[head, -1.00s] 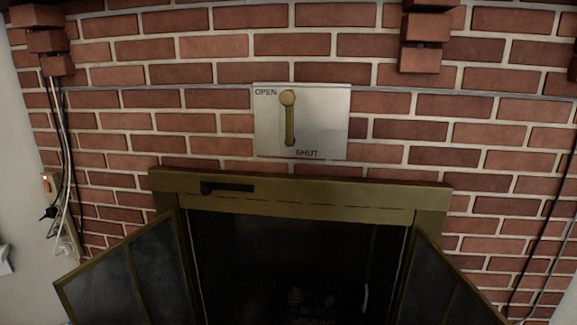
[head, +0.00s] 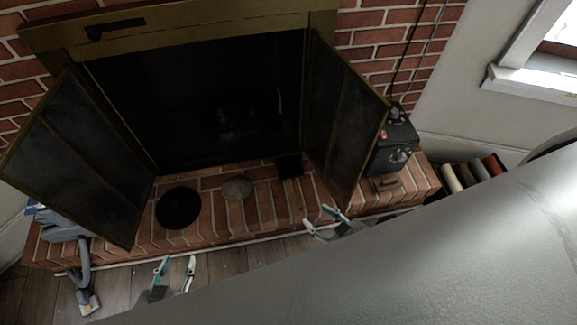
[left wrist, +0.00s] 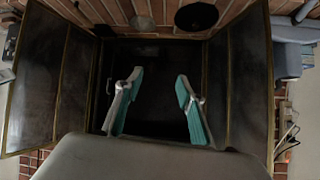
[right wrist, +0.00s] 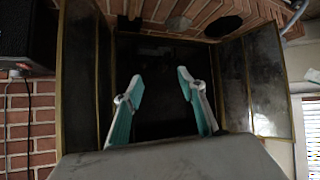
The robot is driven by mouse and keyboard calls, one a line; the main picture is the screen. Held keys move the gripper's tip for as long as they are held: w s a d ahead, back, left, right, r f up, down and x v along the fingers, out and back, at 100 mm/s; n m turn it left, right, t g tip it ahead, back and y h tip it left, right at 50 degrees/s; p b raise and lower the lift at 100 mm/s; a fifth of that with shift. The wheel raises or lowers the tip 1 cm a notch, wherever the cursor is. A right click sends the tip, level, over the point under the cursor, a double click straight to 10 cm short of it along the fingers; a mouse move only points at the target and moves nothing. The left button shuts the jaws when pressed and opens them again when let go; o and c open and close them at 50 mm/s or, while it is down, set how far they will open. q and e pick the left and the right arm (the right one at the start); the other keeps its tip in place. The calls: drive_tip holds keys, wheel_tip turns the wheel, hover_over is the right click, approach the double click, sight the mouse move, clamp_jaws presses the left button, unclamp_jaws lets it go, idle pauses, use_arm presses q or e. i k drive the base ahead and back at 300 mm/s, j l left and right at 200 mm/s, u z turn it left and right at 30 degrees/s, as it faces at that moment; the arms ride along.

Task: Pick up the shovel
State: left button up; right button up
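I cannot make out a clear shovel in any view. A thin pale upright piece (head: 280,101) shows inside the dark fireplace (head: 180,115) at its right; I cannot tell what it is. A similar thin piece shows in the left wrist view (left wrist: 107,90). My left gripper (head: 176,265) is open and empty, low in front of the brick hearth; its spread fingers fill the middle of the left wrist view (left wrist: 155,88). My right gripper (head: 320,217) is open and empty near the hearth's front edge, below the right door; it also shows in the right wrist view (right wrist: 157,85).
The glass doors, left (head: 85,150) and right (head: 340,120), stand open. On the hearth (head: 265,215) lie a black disc (head: 178,208), a grey round stone (head: 238,187) and a small dark square (head: 289,166). A black box (head: 392,140) stands right, a grey-blue vacuum-like device (head: 83,265) left.

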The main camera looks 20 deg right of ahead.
sight(290, 166)
drive_tip(key=k, duration=0.85)
